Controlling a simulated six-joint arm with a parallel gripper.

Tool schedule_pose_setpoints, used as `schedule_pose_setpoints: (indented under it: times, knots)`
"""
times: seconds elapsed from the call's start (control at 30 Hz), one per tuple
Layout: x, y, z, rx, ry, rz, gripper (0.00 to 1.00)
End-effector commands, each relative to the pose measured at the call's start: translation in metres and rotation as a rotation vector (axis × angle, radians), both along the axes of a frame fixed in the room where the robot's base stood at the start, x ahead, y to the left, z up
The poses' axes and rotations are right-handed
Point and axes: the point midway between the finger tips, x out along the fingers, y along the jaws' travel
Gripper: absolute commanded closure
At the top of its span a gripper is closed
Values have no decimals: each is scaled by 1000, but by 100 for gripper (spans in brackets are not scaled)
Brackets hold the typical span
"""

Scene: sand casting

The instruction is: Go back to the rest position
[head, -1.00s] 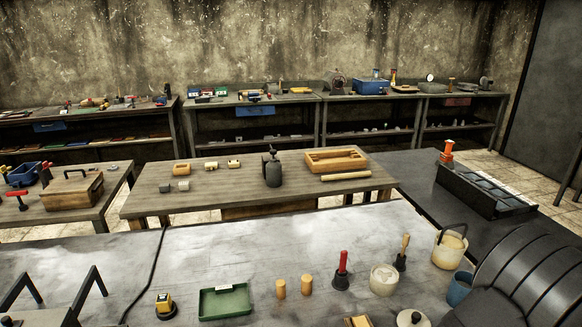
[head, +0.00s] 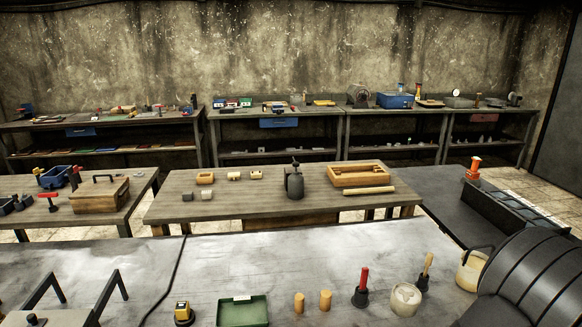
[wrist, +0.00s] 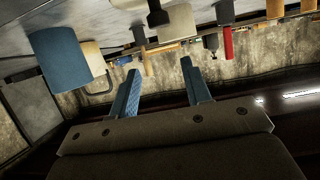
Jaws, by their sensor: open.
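My gripper (wrist: 160,88) shows in the wrist view with its two blue fingers apart and nothing between them. The wrist view is turned over, so the bench and its items hang at the top. A blue cup (wrist: 62,65) and a cream bucket (wrist: 95,60) are at the left there, apart from the fingers. A red-handled tool (wrist: 228,42) is at the upper right. The gripper is not seen in the head view. A large dark ribbed part (head: 535,270) fills the lower right of the head view.
The near bench (head: 250,262) holds a green tray (head: 243,312), two wooden cylinders (head: 312,301), a red-handled tool (head: 362,288), a white pot (head: 405,299) and a cream bucket (head: 471,270). Behind it, a wooden table (head: 230,205) carries a dark bottle (head: 294,182). The near bench's middle is bare.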

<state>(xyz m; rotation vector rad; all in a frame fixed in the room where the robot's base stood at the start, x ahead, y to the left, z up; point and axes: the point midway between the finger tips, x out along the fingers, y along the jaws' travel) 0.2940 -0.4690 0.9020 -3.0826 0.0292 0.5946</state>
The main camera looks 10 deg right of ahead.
Motion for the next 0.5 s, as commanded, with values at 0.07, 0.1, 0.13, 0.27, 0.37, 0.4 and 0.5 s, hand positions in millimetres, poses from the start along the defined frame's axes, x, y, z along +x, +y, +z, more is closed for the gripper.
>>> schedule_pose_setpoints:
  times: [0.07,0.1,0.13,0.27,0.37,0.4,0.5]
  knots:
    - [-16,-2,9,-2,0,-5,56]
    - [-22,-3,13,-1,0,-4,56]
    - [-27,-3,16,-2,0,-3,56]
    - [-49,-5,29,-1,0,-4,56]
    - [-66,-6,39,-2,0,-3,56]
    - [-72,-7,43,-1,1,-4,56]
    - [-56,-14,52,-3,2,-38,56]
